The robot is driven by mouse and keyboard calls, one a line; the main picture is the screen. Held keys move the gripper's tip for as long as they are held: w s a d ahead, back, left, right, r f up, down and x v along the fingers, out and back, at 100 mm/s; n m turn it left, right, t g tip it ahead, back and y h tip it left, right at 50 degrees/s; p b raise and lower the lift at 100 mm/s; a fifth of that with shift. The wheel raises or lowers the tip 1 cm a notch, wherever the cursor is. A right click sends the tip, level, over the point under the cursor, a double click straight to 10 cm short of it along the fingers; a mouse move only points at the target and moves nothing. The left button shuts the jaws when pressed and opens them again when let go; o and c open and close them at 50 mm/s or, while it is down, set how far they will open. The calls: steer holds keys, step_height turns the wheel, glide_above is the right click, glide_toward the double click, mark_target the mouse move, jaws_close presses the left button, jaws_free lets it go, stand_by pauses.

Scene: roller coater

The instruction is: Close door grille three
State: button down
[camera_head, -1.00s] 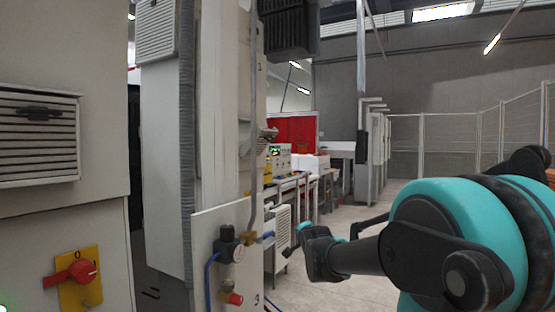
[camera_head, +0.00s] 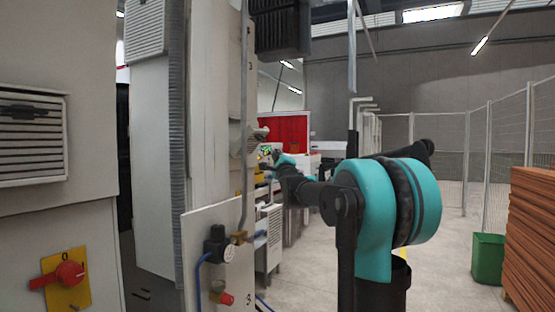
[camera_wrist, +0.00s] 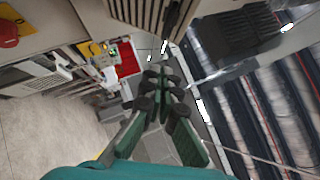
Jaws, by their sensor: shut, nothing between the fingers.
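Louvred grilles show in the head view: one on the left cabinet (camera_head: 30,138), one at the top (camera_head: 145,28), and a low white one behind the valve panel (camera_head: 272,238). I cannot tell which is door grille three. My gripper (camera_wrist: 165,85) is shut and empty in the wrist view. A slatted grille (camera_wrist: 137,18) stands at the top of that view, close above the fingertips; I see no clear contact. In the head view my arm reaches forward past the machine's right edge, and the gripper is small and partly hidden there.
A red switch (camera_head: 68,273) and a panel with a pressure regulator (camera_head: 220,246) are at the left. A green bin (camera_head: 488,258) and stacked brown boards (camera_head: 530,230) stand at the right. Open floor (camera_head: 440,280) lies between, before a mesh fence (camera_head: 508,140).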

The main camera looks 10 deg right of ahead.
mark_target(257, 131)
steer(key=w+a+r, duration=0.3)
steer(key=w, duration=0.2)
steer(key=shift+w+r, duration=0.25)
steer(key=shift+w, duration=0.05)
steer(key=shift+a+r, duration=0.1)
steer(key=shift+n+g+y, duration=0.3)
steer(key=shift+n+g, duration=0.3)
steer(key=shift+n, duration=0.1)
steer(key=shift+w+a+r, duration=0.3)
steer(key=shift+a+r, duration=0.1)
steer(key=shift+r, duration=0.35)
steer(key=shift+w+a+r, duration=0.25)
steer(key=shift+a+r, duration=0.15)
steer(key=shift+r, duration=0.3)
steer(key=shift+w+a+r, duration=0.3)
steer(key=shift+a+r, duration=0.1)
steer(key=shift+r, duration=0.35)
steer(key=shift+w+a+r+n+g, duration=0.4)
steer(key=shift+a+r+n, duration=0.1)
steer(key=shift+r+n, duration=0.2)
steer(key=shift+w+a+r, duration=0.45)
steer(key=shift+w+a, duration=0.05)
steer(key=shift+a, duration=0.15)
steer(key=shift+w+a+r, duration=0.45)
steer(key=shift+a, duration=0.2)
steer(key=shift+a, duration=0.1)
